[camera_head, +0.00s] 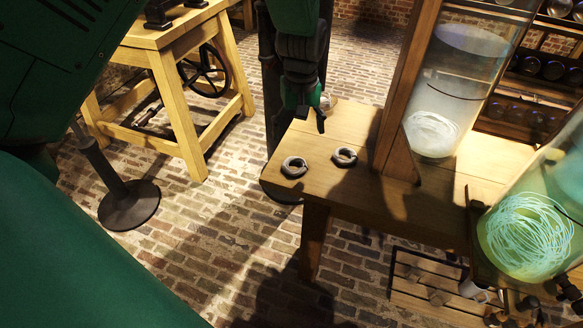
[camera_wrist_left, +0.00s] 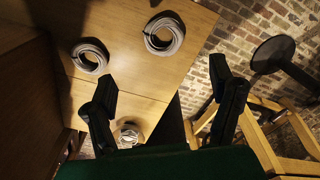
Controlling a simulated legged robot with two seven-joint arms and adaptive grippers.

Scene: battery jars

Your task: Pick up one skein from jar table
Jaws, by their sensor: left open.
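The wooden jar table (camera_head: 347,120) carries three grey coiled skeins on its left end. One skein (camera_head: 294,167) lies near the front left corner, and a second skein (camera_head: 344,156) lies to its right. A third skein (camera_head: 327,102) sits at the far edge, partly hidden behind my left gripper (camera_head: 312,116). My left gripper is open and empty above the table's left edge, pointing down. In the left wrist view its fingers (camera_wrist_left: 162,74) are spread wide. That view also shows skeins at top (camera_wrist_left: 164,33), left (camera_wrist_left: 90,57) and below (camera_wrist_left: 130,134), the last near the left finger's base.
A tall glass jar (camera_head: 455,90) in a wooden frame stands right of the skeins. Another jar (camera_head: 528,235) with glowing coils is at the right edge. A slatted crate (camera_head: 425,290) is below. A wooden workbench (camera_head: 170,60) and a round-based stand (camera_head: 128,205) are left.

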